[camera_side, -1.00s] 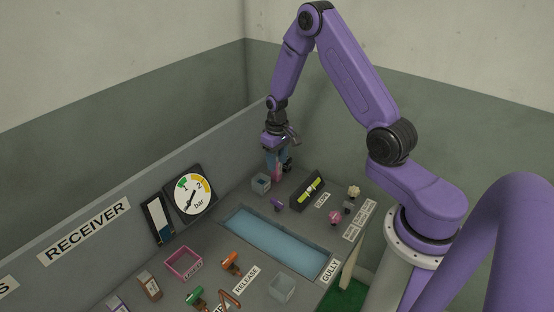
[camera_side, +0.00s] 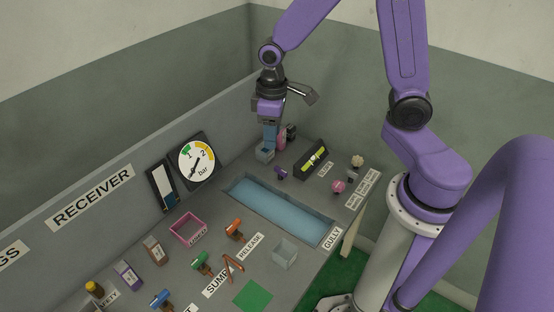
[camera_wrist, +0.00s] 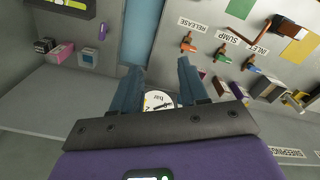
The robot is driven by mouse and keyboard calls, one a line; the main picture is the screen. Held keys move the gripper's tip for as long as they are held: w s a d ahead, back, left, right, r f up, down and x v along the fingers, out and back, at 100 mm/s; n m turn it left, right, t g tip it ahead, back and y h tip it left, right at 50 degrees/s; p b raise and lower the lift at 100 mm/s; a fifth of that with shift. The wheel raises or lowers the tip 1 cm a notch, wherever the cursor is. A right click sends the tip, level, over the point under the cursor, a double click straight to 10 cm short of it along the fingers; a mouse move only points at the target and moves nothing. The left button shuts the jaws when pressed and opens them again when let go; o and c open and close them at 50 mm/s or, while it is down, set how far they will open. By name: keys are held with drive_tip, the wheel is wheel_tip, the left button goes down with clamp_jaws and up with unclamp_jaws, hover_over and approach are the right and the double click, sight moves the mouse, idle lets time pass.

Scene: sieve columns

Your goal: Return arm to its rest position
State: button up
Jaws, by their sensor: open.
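My gripper (camera_side: 269,142) hangs fingers down over the back of the panel, by the back wall. Its two blue fingers also show in the wrist view (camera_wrist: 160,85), spread apart with nothing held between them. In the side view the fingers overlap the area by a small grey box (camera_side: 264,154); I cannot tell the exact height above it. The wrist view shows that box (camera_wrist: 88,57) off to the left, clear of the fingers. The round pressure gauge (camera_wrist: 158,101) shows through the gap between the fingers.
A pink item (camera_side: 281,140) and a dark item (camera_side: 291,132) stand right beside the fingers. The spirit level (camera_side: 312,158) and the blue-bottomed gully (camera_side: 280,211) lie nearer. A pink-rimmed tray (camera_side: 188,229) and several coloured valves occupy the front. Open air is above the panel.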

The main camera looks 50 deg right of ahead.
drive_tip(key=s+a+r+n, duration=0.1)
drive_tip(key=s+r+n, duration=0.2)
drive_tip(key=s, duration=0.7)
drive_tip(key=s+a+r+n, duration=0.1)
drive_tip(key=s+r+n, duration=0.3)
drive_tip(key=s, duration=0.6)
drive_tip(key=shift+s, duration=0.3)
